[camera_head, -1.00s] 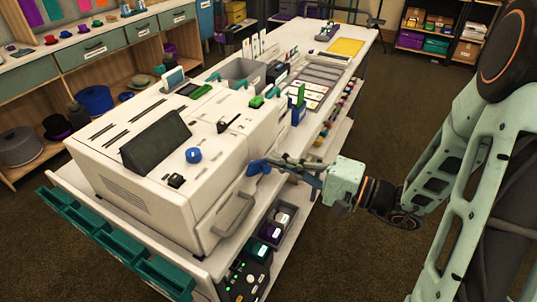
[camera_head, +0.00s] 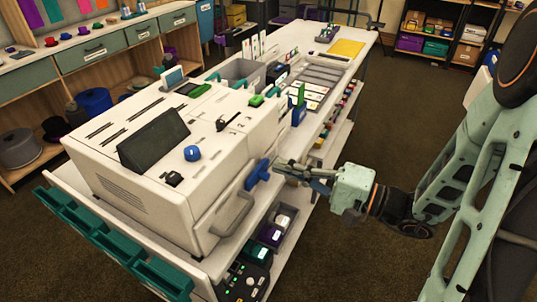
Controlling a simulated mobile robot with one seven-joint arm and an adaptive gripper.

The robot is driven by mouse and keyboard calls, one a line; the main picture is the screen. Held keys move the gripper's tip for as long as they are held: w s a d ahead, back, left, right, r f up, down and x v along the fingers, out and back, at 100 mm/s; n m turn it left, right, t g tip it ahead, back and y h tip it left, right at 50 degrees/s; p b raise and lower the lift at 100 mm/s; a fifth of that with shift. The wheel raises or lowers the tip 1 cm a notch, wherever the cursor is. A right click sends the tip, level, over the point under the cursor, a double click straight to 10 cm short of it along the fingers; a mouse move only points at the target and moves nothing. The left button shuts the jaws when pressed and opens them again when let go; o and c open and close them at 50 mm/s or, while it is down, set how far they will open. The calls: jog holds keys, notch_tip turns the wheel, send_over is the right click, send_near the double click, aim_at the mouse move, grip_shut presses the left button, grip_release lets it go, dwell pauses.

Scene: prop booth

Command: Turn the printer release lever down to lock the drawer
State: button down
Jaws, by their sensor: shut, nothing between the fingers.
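The white printer (camera_head: 150,205) stands on a white cart. The blue release lever (camera_head: 257,174) sits on its right side, above and right of the drawer's grey loop handle (camera_head: 233,214). The lever's blue grip slants up to the right. The drawer front looks close to the printer body, but I cannot tell whether it is fully shut. My gripper (camera_head: 279,172) is shut and empty, its fingertips just right of the lever. A small gap seems to lie between them, though contact is hard to judge.
A blue knob (camera_head: 192,153) and dark screen (camera_head: 154,140) are on the printer top. Teal bins (camera_head: 115,240) line the cart's front edge. A lower shelf holds small bins (camera_head: 276,225) and a button box (camera_head: 246,280). Open floor lies right of the cart.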

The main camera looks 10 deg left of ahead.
jog(key=b+v, duration=0.1)
jog(key=v, duration=0.4)
jog(key=shift+d, duration=0.1)
jog(key=shift+s, duration=0.1)
dwell(0.5)
